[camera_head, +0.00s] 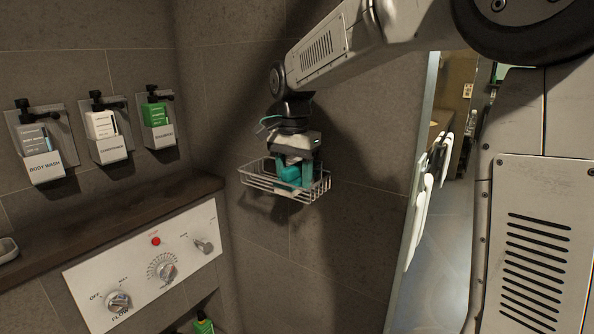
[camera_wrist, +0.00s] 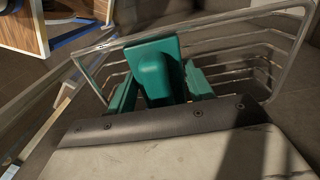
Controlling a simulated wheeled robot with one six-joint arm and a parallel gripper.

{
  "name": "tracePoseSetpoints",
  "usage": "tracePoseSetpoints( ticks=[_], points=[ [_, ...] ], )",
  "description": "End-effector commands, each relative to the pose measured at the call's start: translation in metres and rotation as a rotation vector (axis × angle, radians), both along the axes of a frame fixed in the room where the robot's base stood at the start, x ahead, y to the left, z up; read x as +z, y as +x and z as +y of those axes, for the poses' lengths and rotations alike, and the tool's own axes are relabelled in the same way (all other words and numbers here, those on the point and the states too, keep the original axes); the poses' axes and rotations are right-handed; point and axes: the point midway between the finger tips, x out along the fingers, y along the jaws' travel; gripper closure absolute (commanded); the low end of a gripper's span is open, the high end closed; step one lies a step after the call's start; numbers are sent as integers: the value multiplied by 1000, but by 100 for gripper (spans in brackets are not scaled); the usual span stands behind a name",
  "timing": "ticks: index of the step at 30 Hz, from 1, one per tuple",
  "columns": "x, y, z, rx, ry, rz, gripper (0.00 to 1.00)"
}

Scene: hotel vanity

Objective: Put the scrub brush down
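My gripper (camera_head: 291,177) points down into a wire basket (camera_head: 258,183) fixed to the tiled wall. A teal block with a rounded raised part, which I take to be the scrub brush (camera_head: 290,173), is between its teal fingers. In the wrist view the scrub brush (camera_wrist: 155,72) has a finger close against each side, and my gripper (camera_wrist: 160,92) appears shut on it. The basket's wire rim (camera_wrist: 235,22) surrounds them there. A pale patch shows below the teal parts in the head view. I cannot tell whether the brush rests on the basket floor.
Body wash (camera_head: 39,155), conditioner (camera_head: 106,131) and shampoo (camera_head: 157,123) holders hang on the left wall. Below them is a dark ledge (camera_head: 110,213) above a white control panel (camera_head: 148,265) with knobs. A glass edge (camera_head: 412,185) stands right of the basket.

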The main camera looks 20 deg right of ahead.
Motion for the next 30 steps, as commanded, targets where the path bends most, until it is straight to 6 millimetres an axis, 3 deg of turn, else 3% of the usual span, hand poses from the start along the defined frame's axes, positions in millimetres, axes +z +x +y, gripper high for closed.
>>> tracePoseSetpoints(
  ticks=[10, 14, 24, 30],
  points=[
    [1, 0, 0, 0, -1, 1, 30],
    [10, 0, 0, 0, 0, 0, 30],
    [81, 0, 0, 0, 0, -2, 30],
    [112, 0, 0, 0, 0, -1, 30]
  ],
)
